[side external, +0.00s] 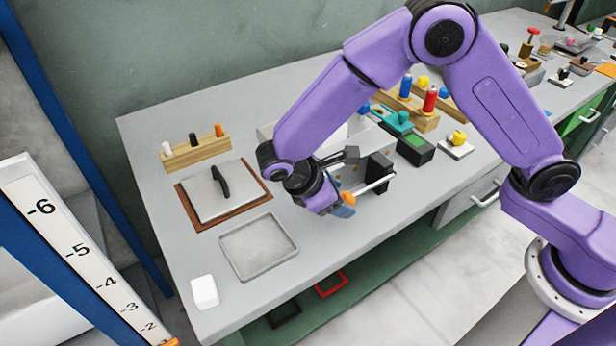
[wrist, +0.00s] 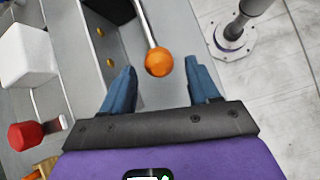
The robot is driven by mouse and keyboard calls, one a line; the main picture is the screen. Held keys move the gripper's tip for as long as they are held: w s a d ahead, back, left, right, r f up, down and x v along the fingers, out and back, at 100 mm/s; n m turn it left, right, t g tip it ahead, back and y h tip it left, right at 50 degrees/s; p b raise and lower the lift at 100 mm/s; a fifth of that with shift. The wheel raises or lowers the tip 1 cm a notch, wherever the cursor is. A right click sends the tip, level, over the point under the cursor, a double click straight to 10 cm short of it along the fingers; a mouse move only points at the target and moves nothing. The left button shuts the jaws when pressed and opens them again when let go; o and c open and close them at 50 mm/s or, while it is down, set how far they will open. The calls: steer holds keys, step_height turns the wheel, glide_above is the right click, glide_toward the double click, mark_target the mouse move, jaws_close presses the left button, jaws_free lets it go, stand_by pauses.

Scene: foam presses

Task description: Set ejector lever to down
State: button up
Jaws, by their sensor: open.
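The lever that appears to be the ejector lever is a thin silver rod (side external: 372,186) with an orange ball knob (side external: 348,198), beside a black block (side external: 378,168). In the side view the rod runs nearly level from the block side toward my gripper (side external: 338,207). In the wrist view the orange knob (wrist: 158,62) sits between and slightly beyond the blue fingertips of my gripper (wrist: 162,74), with gaps on both sides. My gripper is open and holds nothing. My wrist hides part of the press in the side view.
A grey plate with brass bolts (wrist: 97,45), a white block (wrist: 28,55) and a red knob (wrist: 25,135) lie left in the wrist view.

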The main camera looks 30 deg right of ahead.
steer(key=v, duration=1.3)
steer(key=shift+r, duration=0.15)
steer(key=s+d+m+y, duration=0.2)
steer(key=s+d+y, duration=0.6)
steer(key=s+d, duration=1.2)
steer(key=d, duration=0.4)
steer(key=shift+s+d+r, duration=0.25)
steer(key=shift+s+r, duration=0.1)
steer(key=shift+s, duration=0.05)
